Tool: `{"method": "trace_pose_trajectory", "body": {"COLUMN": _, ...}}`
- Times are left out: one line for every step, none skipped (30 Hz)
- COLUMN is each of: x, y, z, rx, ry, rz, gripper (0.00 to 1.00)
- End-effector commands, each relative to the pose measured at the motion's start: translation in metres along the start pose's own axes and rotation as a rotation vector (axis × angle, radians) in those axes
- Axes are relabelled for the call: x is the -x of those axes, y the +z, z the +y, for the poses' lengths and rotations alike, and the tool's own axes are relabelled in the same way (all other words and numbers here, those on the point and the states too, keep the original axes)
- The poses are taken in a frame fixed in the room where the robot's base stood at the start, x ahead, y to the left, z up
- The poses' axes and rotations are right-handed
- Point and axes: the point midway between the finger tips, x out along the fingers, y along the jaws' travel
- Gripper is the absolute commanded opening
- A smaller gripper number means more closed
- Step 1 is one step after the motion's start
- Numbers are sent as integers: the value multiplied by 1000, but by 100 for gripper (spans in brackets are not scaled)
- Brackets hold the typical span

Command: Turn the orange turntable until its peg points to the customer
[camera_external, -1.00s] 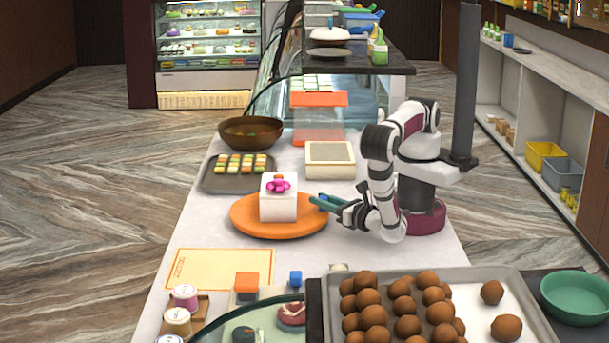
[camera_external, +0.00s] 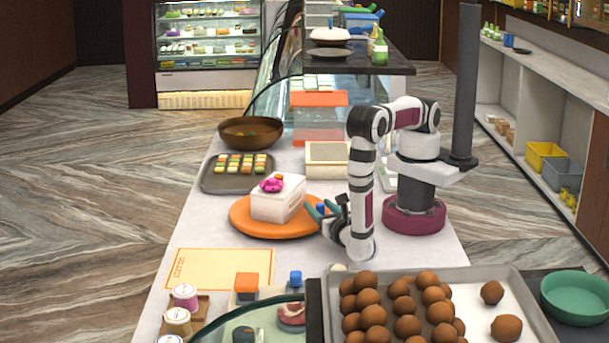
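The orange turntable (camera_external: 249,226) lies flat on the white counter. A white box (camera_external: 275,206) with a pink bow (camera_external: 271,185) sits on it, turned at an angle to the camera. My gripper (camera_external: 322,211) is low at the turntable's right edge, with its teal fingers a little apart. A small blue piece (camera_external: 321,208) shows between them; it may be the peg, but I cannot tell for sure. Whether the fingers press on it is too small to see.
A dark tray of sweets (camera_external: 237,174) and a brown bowl (camera_external: 251,133) stand behind the turntable. An orange-edged paper sheet (camera_external: 220,268) lies in front. A tray of brown balls (camera_external: 470,290) is at front right.

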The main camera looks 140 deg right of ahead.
Motion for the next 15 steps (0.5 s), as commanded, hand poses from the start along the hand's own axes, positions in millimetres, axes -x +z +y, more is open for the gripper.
{"method": "trace_pose_trajectory", "body": {"x": 0, "y": 0, "z": 0, "rx": 0, "ry": 0, "rz": 0, "gripper": 59}}
{"method": "trace_pose_trajectory", "body": {"x": 0, "y": 0, "z": 0, "rx": 0, "ry": 0, "rz": 0, "gripper": 59}}
{"method": "trace_pose_trajectory", "body": {"x": 0, "y": 0, "z": 0, "rx": 0, "ry": 0, "rz": 0, "gripper": 59}}
{"method": "trace_pose_trajectory", "body": {"x": 0, "y": 0, "z": 0, "rx": 0, "ry": 0, "rz": 0, "gripper": 59}}
{"method": "trace_pose_trajectory", "body": {"x": 0, "y": 0, "z": 0, "rx": 0, "ry": 0, "rz": 0, "gripper": 59}}
{"method": "trace_pose_trajectory", "body": {"x": 0, "y": 0, "z": 0, "rx": 0, "ry": 0, "rz": 0, "gripper": 59}}
{"method": "trace_pose_trajectory", "body": {"x": 0, "y": 0, "z": 0, "rx": 0, "ry": 0, "rz": 0, "gripper": 59}}
{"method": "trace_pose_trajectory", "body": {"x": 0, "y": 0, "z": 0, "rx": 0, "ry": 1, "rz": 0, "gripper": 59}}
{"method": "trace_pose_trajectory", "body": {"x": 0, "y": 0, "z": 0, "rx": 0, "ry": 1, "rz": 0, "gripper": 59}}
{"method": "trace_pose_trajectory", "body": {"x": 0, "y": 0, "z": 0, "rx": 0, "ry": 1, "rz": 0, "gripper": 59}}
{"method": "trace_pose_trajectory", "body": {"x": 0, "y": 0, "z": 0, "rx": 0, "ry": 1, "rz": 0, "gripper": 59}}
{"method": "trace_pose_trajectory", "body": {"x": 0, "y": 0, "z": 0, "rx": 0, "ry": 1, "rz": 0, "gripper": 59}}
{"method": "trace_pose_trajectory", "body": {"x": 1, "y": 0, "z": 0, "rx": 0, "ry": 1, "rz": 0, "gripper": 59}}
{"method": "trace_pose_trajectory", "body": {"x": 2, "y": 0, "z": 0, "rx": -1, "ry": 2, "rz": 0, "gripper": 59}}
{"method": "trace_pose_trajectory", "body": {"x": 6, "y": 0, "z": 0, "rx": -2, "ry": 3, "rz": 0, "gripper": 59}}
